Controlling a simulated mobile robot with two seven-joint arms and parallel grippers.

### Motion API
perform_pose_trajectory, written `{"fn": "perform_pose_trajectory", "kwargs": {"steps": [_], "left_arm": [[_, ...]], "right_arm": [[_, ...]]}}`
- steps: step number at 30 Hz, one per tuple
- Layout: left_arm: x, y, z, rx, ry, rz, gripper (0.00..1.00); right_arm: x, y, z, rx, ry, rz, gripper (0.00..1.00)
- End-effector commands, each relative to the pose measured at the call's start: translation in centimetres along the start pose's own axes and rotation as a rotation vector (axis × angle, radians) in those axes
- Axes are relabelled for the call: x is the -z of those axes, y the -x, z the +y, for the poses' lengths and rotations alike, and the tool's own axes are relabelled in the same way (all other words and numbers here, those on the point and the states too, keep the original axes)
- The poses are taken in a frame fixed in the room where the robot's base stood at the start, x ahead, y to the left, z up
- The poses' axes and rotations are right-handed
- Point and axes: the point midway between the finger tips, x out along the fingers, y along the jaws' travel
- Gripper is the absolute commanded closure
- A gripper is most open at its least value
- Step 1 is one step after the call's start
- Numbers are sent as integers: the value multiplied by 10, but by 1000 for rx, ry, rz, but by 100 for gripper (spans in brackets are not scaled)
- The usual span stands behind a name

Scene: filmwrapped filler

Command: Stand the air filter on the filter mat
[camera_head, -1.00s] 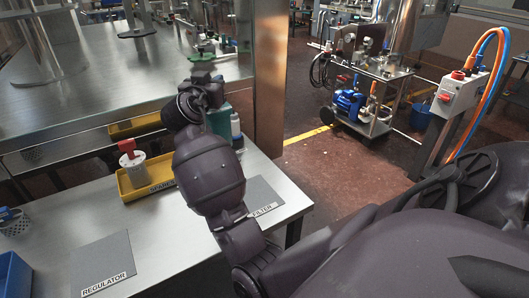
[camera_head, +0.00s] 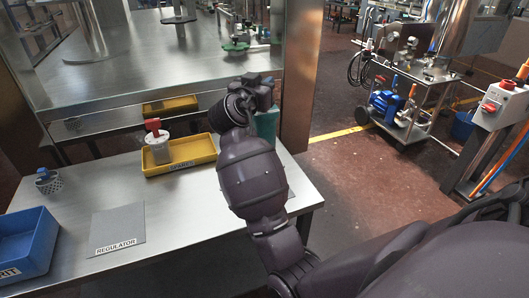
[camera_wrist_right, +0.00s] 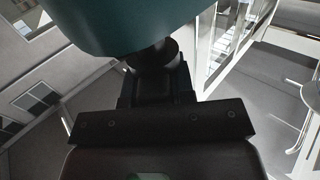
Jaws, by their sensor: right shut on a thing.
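My right gripper (camera_head: 256,88) is shut on a teal body, apparently the air filter (camera_head: 267,124), above the back right of the steel table. In the right wrist view the teal air filter (camera_wrist_right: 140,22) fills the top, with a dark round part below it between the jaws of the right gripper (camera_wrist_right: 157,80). My forearm covers part of the filter in the head view, and I cannot tell whether its base touches anything. The filter mat is hidden behind my right arm, its label out of sight. My left gripper is not in view.
A yellow spares tray (camera_head: 183,166) holds a white pot with a red top (camera_head: 156,138). A grey regulator mat (camera_head: 120,228) lies empty at the front. A post (camera_head: 297,75) rises behind the table.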

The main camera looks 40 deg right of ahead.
Motion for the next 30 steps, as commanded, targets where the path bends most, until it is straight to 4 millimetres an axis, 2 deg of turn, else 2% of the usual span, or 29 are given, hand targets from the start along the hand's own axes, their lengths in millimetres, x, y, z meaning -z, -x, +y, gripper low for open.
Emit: {"fn": "perform_pose_trajectory", "kwargs": {"steps": [3, 15, 24, 30], "left_arm": [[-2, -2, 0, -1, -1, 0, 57], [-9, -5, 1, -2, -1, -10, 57], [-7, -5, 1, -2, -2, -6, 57], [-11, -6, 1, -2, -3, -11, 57]], "right_arm": [[-26, 0, 1, -1, 5, 0, 100], [-102, 0, 0, 0, 4, 2, 100], [-124, 0, 0, 0, 0, 3, 100], [-151, 0, 0, 0, 3, 2, 100]]}}
